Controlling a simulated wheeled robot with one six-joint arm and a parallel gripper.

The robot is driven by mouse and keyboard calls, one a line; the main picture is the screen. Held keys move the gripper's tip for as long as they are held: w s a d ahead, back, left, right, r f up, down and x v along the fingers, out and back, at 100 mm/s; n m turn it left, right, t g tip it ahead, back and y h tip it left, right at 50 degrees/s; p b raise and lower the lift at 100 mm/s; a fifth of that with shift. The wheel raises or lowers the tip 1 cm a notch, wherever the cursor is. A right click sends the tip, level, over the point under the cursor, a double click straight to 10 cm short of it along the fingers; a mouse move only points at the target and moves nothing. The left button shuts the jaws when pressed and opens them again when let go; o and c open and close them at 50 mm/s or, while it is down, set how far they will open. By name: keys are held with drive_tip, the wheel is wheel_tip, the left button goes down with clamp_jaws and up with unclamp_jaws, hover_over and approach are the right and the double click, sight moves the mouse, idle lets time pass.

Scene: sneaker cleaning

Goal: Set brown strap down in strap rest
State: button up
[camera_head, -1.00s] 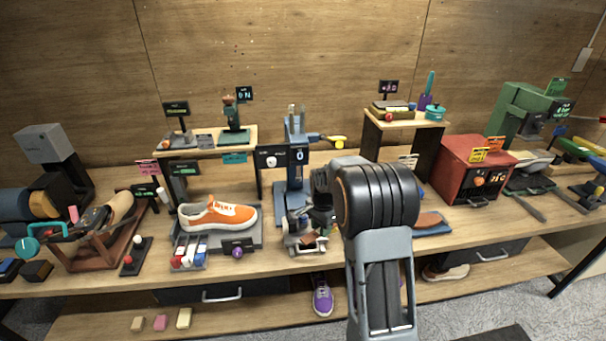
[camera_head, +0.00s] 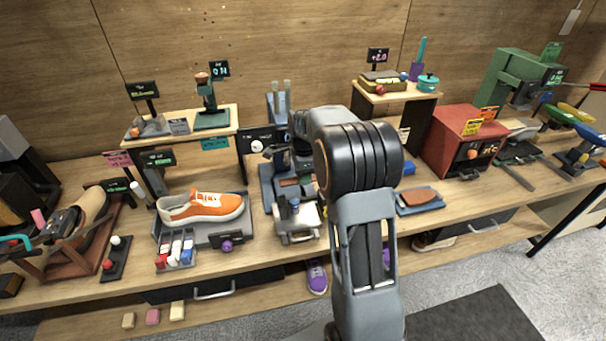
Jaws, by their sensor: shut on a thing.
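My gripper (camera_head: 301,160) shows only in part, as dark shapes to the left of my arm's black wrist joint, over the blue-grey stand at the bench's middle. It is shut, and the fingertips are mostly hidden. A small brown piece (camera_head: 290,182) shows just below it; this looks like the brown strap, but its full shape and its ends are hidden. I cannot pick out the strap rest for certain.
An orange sneaker (camera_head: 201,208) sits on a grey stand to the left. A brown flat piece (camera_head: 420,197) lies on a blue tray to the right. A red box (camera_head: 462,142) and a raised wooden shelf (camera_head: 398,94) stand farther right and back.

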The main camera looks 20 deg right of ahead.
drive_tip(key=shift+f+b, duration=1.95)
drive_tip(key=shift+f, duration=0.95)
drive_tip(key=shift+f+b, duration=0.55)
drive_tip(key=shift+f, duration=0.6)
drive_tip(key=o, duration=1)
drive_tip(key=shift+r, duration=0.15)
wheel_tip(320, 180, up, 14)
drive_tip(key=shift+f, duration=0.2)
